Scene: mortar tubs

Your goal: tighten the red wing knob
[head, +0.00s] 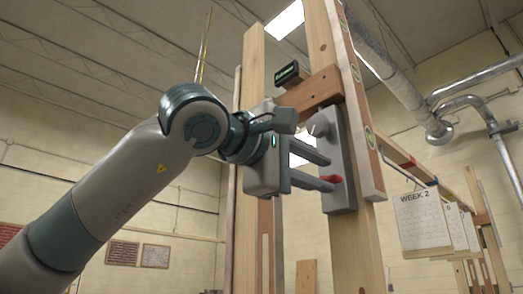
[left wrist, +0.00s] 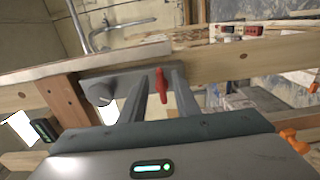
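The red wing knob (head: 333,178) sits low on a grey plate (head: 338,150) fixed to a wooden post. In the left wrist view the red wing knob (left wrist: 161,86) stands roughly upright in the picture on the grey plate (left wrist: 90,76). My left gripper (head: 328,173) reaches the plate from the left with its fingers apart. Contact with the knob cannot be told. My right gripper is not in view.
A grey round knob (head: 318,125) is higher on the same plate. A wooden crosspiece (head: 312,90) with a small dark display (head: 287,73) is above. Wooden posts (head: 350,240) stand around the plate. Paper sheets (head: 422,220) hang at the right. Orange parts (left wrist: 294,141) show beside the gripper.

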